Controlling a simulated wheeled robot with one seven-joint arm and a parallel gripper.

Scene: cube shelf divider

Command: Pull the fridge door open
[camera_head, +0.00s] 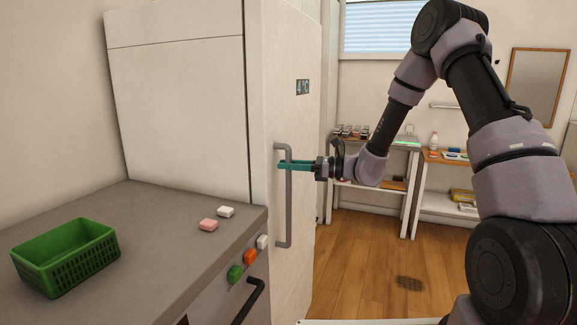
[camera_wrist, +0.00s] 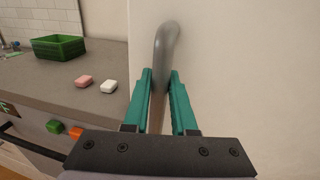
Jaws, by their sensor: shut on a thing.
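The white fridge (camera_head: 175,105) stands at the back left in the head view. Its door (camera_head: 302,133) faces right, with a small display near the top, and a seam shows along its left edge. The door handle (camera_head: 288,215) is a grey vertical bar. My gripper (camera_head: 283,165) reaches in from the right with teal fingers at the handle's upper part. In the wrist view the fingers stand on both sides of the handle (camera_wrist: 166,50), and my gripper is shut on it. I cannot tell for sure whether the door stands slightly ajar.
A grey counter (camera_head: 130,225) adjoins the fridge, holding a green basket (camera_head: 65,257), a pink block (camera_head: 208,225) and a white block (camera_head: 226,212). Coloured knobs (camera_head: 250,257) and a dark handle (camera_head: 252,300) are on its front. Wooden floor (camera_head: 360,265) is open to the right.

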